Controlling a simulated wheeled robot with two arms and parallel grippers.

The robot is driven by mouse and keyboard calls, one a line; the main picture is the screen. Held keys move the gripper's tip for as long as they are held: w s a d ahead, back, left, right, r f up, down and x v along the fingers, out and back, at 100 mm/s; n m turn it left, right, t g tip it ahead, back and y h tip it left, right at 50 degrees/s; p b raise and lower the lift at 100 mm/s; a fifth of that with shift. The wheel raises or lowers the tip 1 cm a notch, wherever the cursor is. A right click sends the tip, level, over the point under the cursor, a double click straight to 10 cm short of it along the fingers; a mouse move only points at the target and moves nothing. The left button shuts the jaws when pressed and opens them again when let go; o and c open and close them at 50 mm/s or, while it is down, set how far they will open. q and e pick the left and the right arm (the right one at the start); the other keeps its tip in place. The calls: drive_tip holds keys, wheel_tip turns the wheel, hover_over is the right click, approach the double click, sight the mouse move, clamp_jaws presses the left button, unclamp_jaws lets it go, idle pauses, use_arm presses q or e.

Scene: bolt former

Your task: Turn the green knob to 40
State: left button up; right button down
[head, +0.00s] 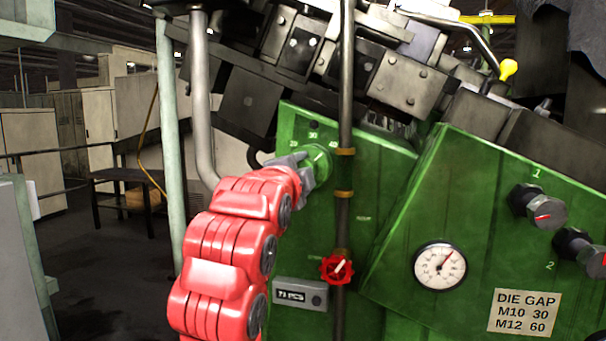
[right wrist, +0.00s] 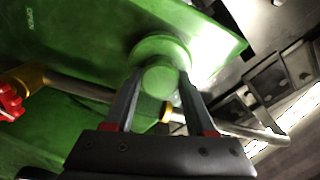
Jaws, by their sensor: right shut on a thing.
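The green knob (head: 320,157) sits on the green panel, left of the vertical pipe, and is partly covered by my gripper. White scale numbers are around it, with 30 above and 40 at its upper right. A pale mark shows on the knob, but its exact reading is too small to tell. My right gripper (head: 303,169), on the red arm, is shut on the knob. In the right wrist view its two fingers (right wrist: 160,101) lie on either side of the knob (right wrist: 160,76). My left gripper is not in view.
A vertical pipe (head: 345,90) with brass collars runs close to the knob's right. A red valve wheel (head: 338,268), a counter box (head: 300,294) and a dial gauge (head: 439,267) are lower. Two black knobs (head: 540,207) (head: 578,249) are at right. Open floor lies left.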

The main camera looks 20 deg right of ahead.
drive_tip(key=shift+f, duration=0.1)
idle(0.3)
drive_tip(key=shift+c, duration=1.2)
unclamp_jaws()
drive_tip(key=v, duration=1.7)
drive_tip(key=shift+s, duration=0.2)
drive_tip(key=shift+a, duration=0.15)
